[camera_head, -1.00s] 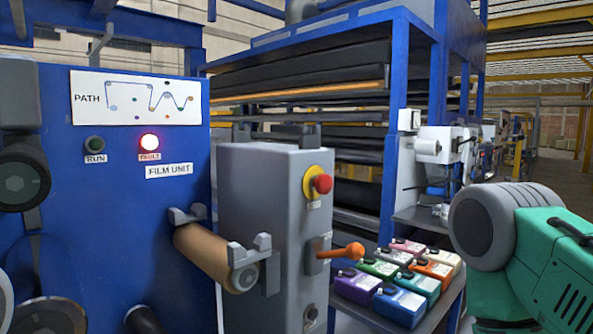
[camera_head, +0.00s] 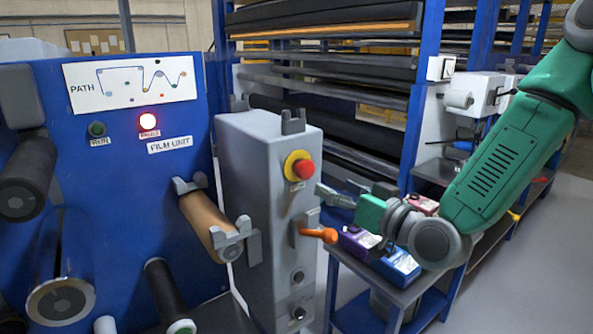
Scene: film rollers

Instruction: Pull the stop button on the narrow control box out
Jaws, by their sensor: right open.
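The narrow control box (camera_head: 248,190) is a tall grey cabinet beside the blue film unit panel. Its stop button (camera_head: 303,169) is a red mushroom head on a yellow collar, high on the right-hand face. Below it an orange-handled lever (camera_head: 318,234) sticks out to the right. My right gripper (camera_head: 326,194) comes in from the right, its grey fingers pointing left at the box. It is open and empty, a little right of and below the stop button, apart from it in the picture. My left gripper is not in view.
The blue film unit panel (camera_head: 120,220) has a lit red fault lamp (camera_head: 148,121) and a brown roller (camera_head: 207,222) near the box. Grey floor shows at the lower right.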

